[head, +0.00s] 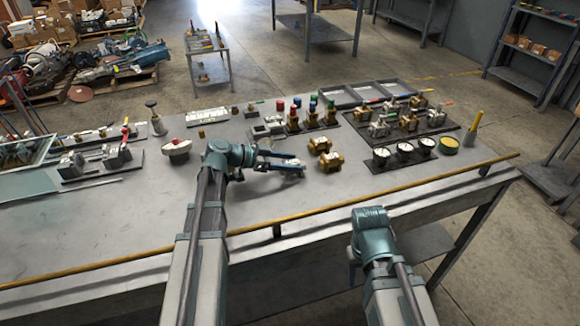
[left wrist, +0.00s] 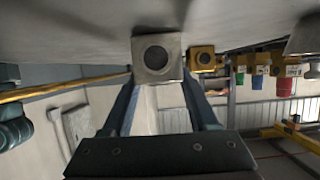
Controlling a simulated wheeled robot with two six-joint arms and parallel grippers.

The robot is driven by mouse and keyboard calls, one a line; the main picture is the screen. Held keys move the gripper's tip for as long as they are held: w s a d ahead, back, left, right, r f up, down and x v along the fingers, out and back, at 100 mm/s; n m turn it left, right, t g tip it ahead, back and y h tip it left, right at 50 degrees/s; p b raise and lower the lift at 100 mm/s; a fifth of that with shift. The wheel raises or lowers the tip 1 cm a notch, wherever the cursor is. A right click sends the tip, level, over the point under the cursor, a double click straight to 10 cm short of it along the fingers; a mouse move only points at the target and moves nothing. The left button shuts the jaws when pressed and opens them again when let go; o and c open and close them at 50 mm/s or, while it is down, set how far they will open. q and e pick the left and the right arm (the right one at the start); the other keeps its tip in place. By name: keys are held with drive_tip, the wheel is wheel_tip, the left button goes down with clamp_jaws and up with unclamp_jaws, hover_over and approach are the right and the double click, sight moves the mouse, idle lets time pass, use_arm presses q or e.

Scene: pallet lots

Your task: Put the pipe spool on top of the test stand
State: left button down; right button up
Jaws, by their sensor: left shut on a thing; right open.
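My left gripper (head: 290,168) reaches over the table and is shut on a small grey metal piece, which I take to be the pipe spool (head: 292,173). In the left wrist view its square flange with a round bore (left wrist: 155,57) sits between the fingertips; the rest of it is hidden. It is low over the table; I cannot tell whether it touches. A grey block with raised parts (head: 267,130), possibly the test stand, is just behind the gripper, apart from the piece. My right gripper (head: 352,270) is at the table's front edge, mostly hidden by its wrist, and holds nothing visible.
Two brass fittings (head: 331,161) stand right of the held piece. Valves with coloured caps (head: 293,122) stand behind them. The table's front (head: 130,225) is clear, with a yellow rail (head: 300,220).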

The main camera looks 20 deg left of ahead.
use_arm(q)
drive_tip(key=shift+r, duration=0.1)
drive_tip(key=shift+f, duration=0.2)
drive_tip(key=shift+c, duration=0.8)
unclamp_jaws()
drive_tip(key=shift+r, duration=0.15)
drive_tip(key=shift+s+r, duration=0.1)
drive_tip(key=shift+r, duration=0.1)
drive_tip(key=p+v, duration=0.4)
drive_tip(key=v, duration=0.6)
drive_tip(key=shift+s+a, duration=0.1)
drive_tip(key=shift+a, duration=0.1)
drive_tip(key=shift+s+a+r+p, duration=0.2)
drive_tip(key=shift+s+a+p, duration=0.2)
drive_tip(key=shift+a, duration=0.15)
